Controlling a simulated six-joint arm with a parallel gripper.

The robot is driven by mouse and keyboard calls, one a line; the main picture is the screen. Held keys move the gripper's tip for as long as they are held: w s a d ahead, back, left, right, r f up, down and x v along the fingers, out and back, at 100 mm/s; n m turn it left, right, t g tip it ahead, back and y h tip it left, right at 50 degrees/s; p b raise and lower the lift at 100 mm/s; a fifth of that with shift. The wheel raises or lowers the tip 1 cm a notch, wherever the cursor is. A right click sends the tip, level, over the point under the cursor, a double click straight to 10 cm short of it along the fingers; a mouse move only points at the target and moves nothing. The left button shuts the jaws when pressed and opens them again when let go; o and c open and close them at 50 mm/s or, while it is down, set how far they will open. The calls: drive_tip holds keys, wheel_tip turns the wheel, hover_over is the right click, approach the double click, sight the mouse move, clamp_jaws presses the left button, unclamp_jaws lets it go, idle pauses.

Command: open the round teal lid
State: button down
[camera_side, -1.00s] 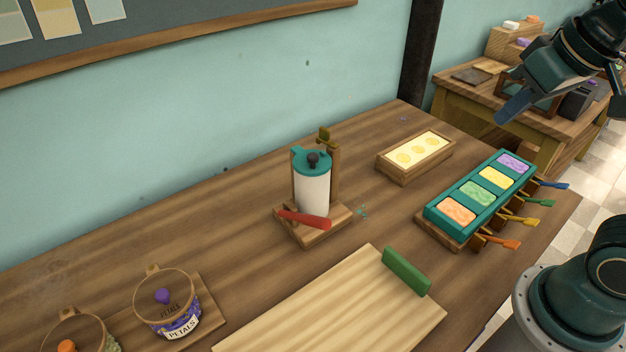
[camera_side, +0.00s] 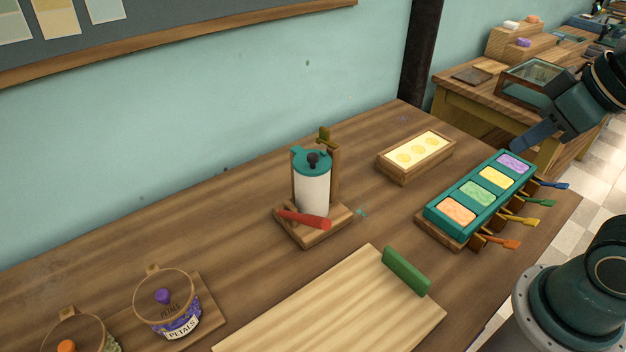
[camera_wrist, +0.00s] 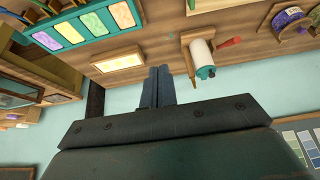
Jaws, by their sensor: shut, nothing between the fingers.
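The round teal lid (camera_side: 311,163) sits on top of a white cylindrical container (camera_side: 313,195), with a dark knob on it. The container stands upright on a small wooden stand with a post behind it and a red handle (camera_side: 304,219) in front. The lid also shows in the wrist view (camera_wrist: 206,73), right of my fingers. My gripper (camera_side: 526,142) is shut and empty, high at the right near the teal soap tray, well apart from the lid. In the wrist view its fingers (camera_wrist: 157,88) lie close together.
A teal tray (camera_side: 438,214) of coloured soaps with several small tools beside it is at the right. A wooden mould (camera_side: 392,172) with yellow discs lies behind it. A pale board (camera_side: 330,310) with a green block (camera_side: 406,271) is in front. A petals jar (camera_side: 166,303) is front left.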

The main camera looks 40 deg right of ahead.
drive_tip(key=w+a+n, duration=0.1)
drive_tip(key=w+a, duration=0.2)
drive_tip(key=w, duration=0.3)
drive_tip(key=w+a+f+n+g+y, duration=0.1)
drive_tip(key=w+a+n, duration=0.1)
drive_tip(key=w+a, duration=0.2)
drive_tip(key=w+a+n+g, duration=0.1)
drive_tip(key=w+a+n, duration=0.1)
drive_tip(key=w, duration=0.8)
drive_tip(key=shift+w+a+f+y, duration=0.2)
drive_tip(key=shift+a+y, duration=0.1)
drive_tip(key=shift+a, duration=0.45)
hover_over(320, 169)
drive_tip(key=s, duration=0.2)
drive_tip(key=shift+w+d+f, duration=0.15)
drive_tip(key=shift+d+f, duration=0.05)
drive_tip(key=shift+f, duration=2.35)
drive_tip(key=shift+w+d+f, duration=0.1)
drive_tip(key=shift+d+f, duration=0.05)
drive_tip(key=shift+f, duration=2.35)
